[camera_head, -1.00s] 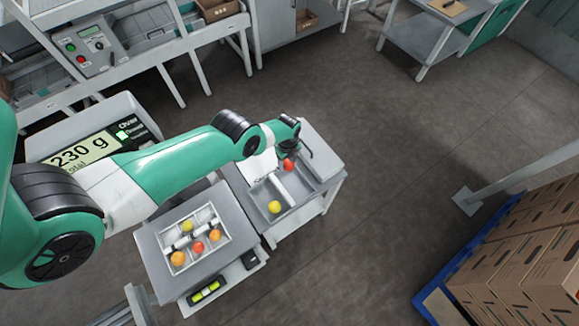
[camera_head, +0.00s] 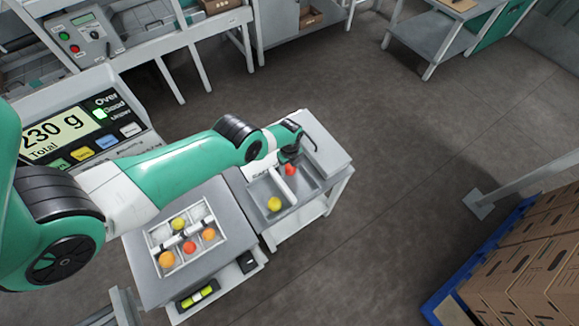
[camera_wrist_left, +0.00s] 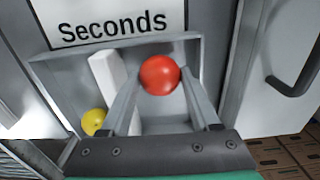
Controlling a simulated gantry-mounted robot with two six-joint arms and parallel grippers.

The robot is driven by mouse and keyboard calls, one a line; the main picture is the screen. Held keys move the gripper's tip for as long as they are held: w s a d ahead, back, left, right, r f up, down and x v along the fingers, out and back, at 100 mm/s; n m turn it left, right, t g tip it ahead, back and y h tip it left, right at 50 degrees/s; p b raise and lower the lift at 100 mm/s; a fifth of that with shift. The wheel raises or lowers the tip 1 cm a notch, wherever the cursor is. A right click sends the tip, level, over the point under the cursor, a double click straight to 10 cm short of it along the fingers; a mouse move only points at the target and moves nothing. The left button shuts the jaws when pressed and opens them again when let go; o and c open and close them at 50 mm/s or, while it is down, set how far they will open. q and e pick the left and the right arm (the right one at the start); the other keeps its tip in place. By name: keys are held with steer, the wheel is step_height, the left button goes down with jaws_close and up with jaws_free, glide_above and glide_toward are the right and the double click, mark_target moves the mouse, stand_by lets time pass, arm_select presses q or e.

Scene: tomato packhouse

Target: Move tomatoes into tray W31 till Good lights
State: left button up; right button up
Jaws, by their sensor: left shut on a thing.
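My left gripper (camera_head: 291,162) is shut on a red tomato (camera_head: 290,170), over the right compartment of the grey bin (camera_head: 262,190) labelled Seconds. In the left wrist view the red tomato (camera_wrist_left: 159,75) sits between the fingertips. A yellow tomato (camera_head: 274,204) lies in the bin's left compartment. The white divided tray (camera_head: 151,240) on the weighing platform holds several tomatoes, including a yellow one (camera_head: 177,223), a red one (camera_head: 189,247) and orange ones (camera_head: 209,234). I cannot read a tray label. My right gripper is not in view.
A grey bench with a control box (camera_head: 85,38) stands at the back left. Stacked cardboard boxes (camera_head: 525,255) on a blue pallet stand at the lower right, near a white post. The floor between the bin and the boxes is clear.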

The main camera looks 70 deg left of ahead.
arm_select(q)
steer(key=shift+f+b, duration=0.5)
steer(key=shift+f, duration=0.1)
stand_by(0.7)
steer(key=o, duration=1)
steer(key=c, duration=0.3)
steer(key=shift+c, duration=0.2)
steer(key=shift+r, duration=0.1)
step_height(320, 180, up, 7)
steer(key=p, duration=0.7)
